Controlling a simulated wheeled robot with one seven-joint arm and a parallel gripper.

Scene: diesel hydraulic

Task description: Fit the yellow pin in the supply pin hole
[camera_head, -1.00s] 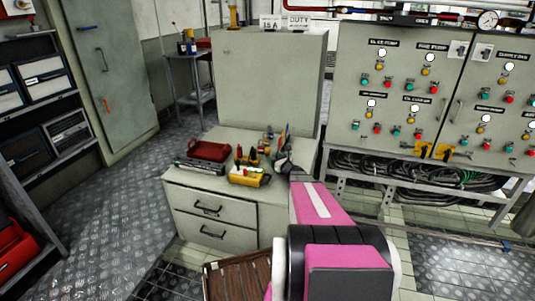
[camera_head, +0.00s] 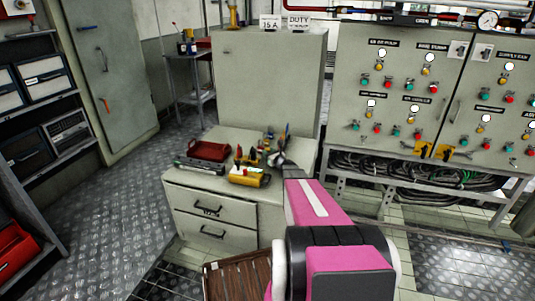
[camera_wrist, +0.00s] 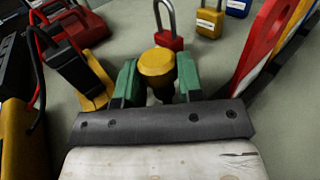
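In the wrist view a yellow piece with a many-sided top (camera_wrist: 157,64), which looks like the yellow pin, stands between the two green fingers of my gripper (camera_wrist: 158,82). The fingers are very close to its sides; whether they press on it I cannot tell. Its lower part is mostly hidden behind my gripper. In the head view my gripper (camera_head: 278,158) is over the right part of the grey cabinet top (camera_head: 228,139), and the pin cannot be made out there. The supply pin hole cannot be made out; yellow fittings (camera_head: 424,150) sit at the control panel's lower edge.
A red padlock (camera_wrist: 169,38), a yellow padlock (camera_wrist: 210,20) and a blue one (camera_wrist: 237,7) are beyond the fingers. Upright red and blue plates (camera_wrist: 262,45) are close on the right. Black and yellow pieces (camera_wrist: 75,72) crowd the left. A red tray (camera_head: 210,150) is on the cabinet.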

